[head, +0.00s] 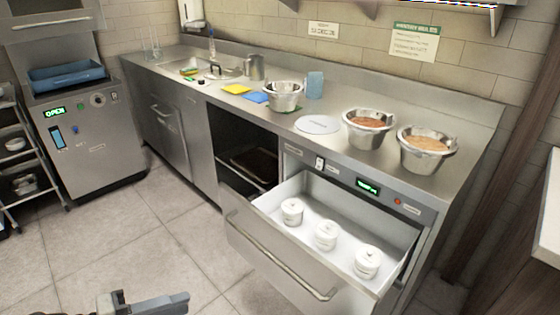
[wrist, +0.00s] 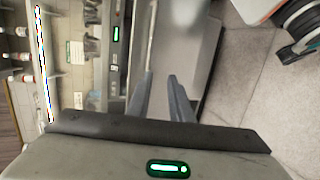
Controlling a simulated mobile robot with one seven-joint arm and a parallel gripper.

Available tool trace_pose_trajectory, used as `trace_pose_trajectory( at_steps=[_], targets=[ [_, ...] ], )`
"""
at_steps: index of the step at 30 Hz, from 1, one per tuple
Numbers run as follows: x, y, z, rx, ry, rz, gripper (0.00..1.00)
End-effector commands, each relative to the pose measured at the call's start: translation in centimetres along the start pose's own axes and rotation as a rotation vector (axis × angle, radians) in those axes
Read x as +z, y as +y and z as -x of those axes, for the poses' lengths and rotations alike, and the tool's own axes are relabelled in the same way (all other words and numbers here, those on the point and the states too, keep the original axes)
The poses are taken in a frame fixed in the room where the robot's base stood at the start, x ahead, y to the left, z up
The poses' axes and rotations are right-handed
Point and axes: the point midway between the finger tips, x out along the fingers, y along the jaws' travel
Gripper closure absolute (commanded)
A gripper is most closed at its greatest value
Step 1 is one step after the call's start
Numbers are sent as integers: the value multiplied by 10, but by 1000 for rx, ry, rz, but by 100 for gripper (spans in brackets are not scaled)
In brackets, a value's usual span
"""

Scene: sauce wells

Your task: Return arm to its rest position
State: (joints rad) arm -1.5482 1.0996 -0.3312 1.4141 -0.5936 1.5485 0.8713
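My gripper (head: 150,303) shows at the bottom left of the head view, above the tiled floor and well clear of the counter and the open drawer. In the wrist view its two fingers (wrist: 160,76) stand apart with a narrow gap and nothing between them. The rest of my arm is mostly out of the head view.
A pulled-out drawer (head: 269,251) holds three white lidded pots (head: 326,235). On the steel counter (head: 430,187) stand metal pans of sauce (head: 368,130), a white disc (head: 317,124) and a blue cup (head: 315,85). The floor (head: 140,225) left of the drawer is free.

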Motion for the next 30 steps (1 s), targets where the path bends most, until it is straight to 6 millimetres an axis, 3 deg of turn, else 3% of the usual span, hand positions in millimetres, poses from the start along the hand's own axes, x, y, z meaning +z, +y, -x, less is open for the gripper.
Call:
trace_pose_trajectory(
  at_steps=[7, 11, 15, 21, 25, 30],
  targets=[
    [6, 69, -52, -274, -181, -12, 81],
    [23, 118, -88, -477, -267, -51, 81],
    [54, 171, -124, -706, -312, -135, 81],
    [112, 234, -159, -959, -278, -316, 81],
    [154, 265, -173, -1057, -207, -463, 81],
    [200, 288, -180, -1094, -103, -631, 81]
  ],
)
